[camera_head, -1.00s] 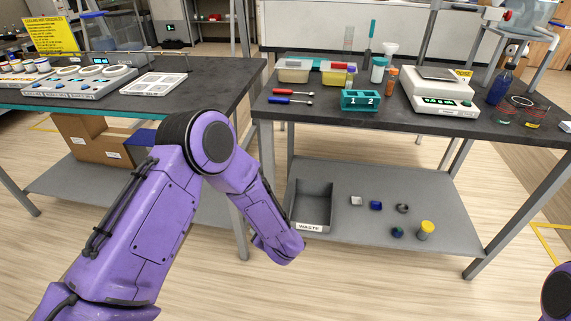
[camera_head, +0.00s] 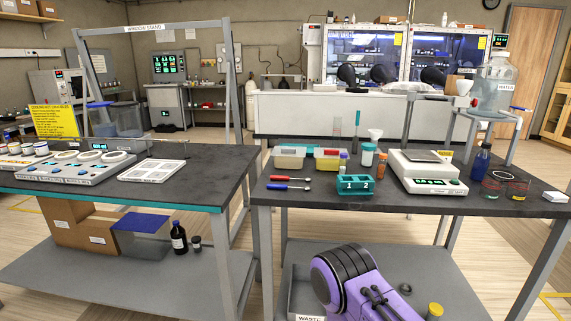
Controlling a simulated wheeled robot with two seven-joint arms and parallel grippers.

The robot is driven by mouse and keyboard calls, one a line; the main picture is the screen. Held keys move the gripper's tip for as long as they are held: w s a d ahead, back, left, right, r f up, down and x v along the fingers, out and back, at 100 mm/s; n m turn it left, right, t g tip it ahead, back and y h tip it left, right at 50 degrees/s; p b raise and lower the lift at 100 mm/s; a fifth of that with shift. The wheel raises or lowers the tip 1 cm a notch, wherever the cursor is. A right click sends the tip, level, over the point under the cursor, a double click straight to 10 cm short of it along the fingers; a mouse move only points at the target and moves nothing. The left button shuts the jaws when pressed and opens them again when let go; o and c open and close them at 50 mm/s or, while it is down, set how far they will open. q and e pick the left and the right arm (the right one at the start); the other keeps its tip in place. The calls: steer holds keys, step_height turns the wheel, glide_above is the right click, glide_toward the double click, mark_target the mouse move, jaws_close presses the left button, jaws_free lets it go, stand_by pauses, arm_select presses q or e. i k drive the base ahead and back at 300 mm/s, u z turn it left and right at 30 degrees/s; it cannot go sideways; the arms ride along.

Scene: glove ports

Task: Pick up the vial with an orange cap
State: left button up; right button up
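A small orange vial (camera_head: 383,165) stands upright on the right-hand dark bench, right of the white-capped bottle (camera_head: 367,156) and left of the balance. It is small in the picture, and its cap is hard to tell from its body. Another small vial (camera_head: 343,163) with a purple-blue cap stands by the yellow tubs. A purple link of my arm with a black joint shows at the bottom, in front of the lower shelf. Neither of my grippers is in view.
A teal rack (camera_head: 355,185) marked 1 and 2 stands in front of the vials. The balance (camera_head: 428,177) is to their right. Red and blue tools (camera_head: 290,183) lie left. A blue bottle (camera_head: 481,162) stands near the right end. The bench front (camera_head: 330,199) is mostly clear.

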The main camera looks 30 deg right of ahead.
mark_target(381, 170)
steer(key=u, duration=0.55)
steer(key=i, duration=1.35)
steer(key=z, duration=3.1)
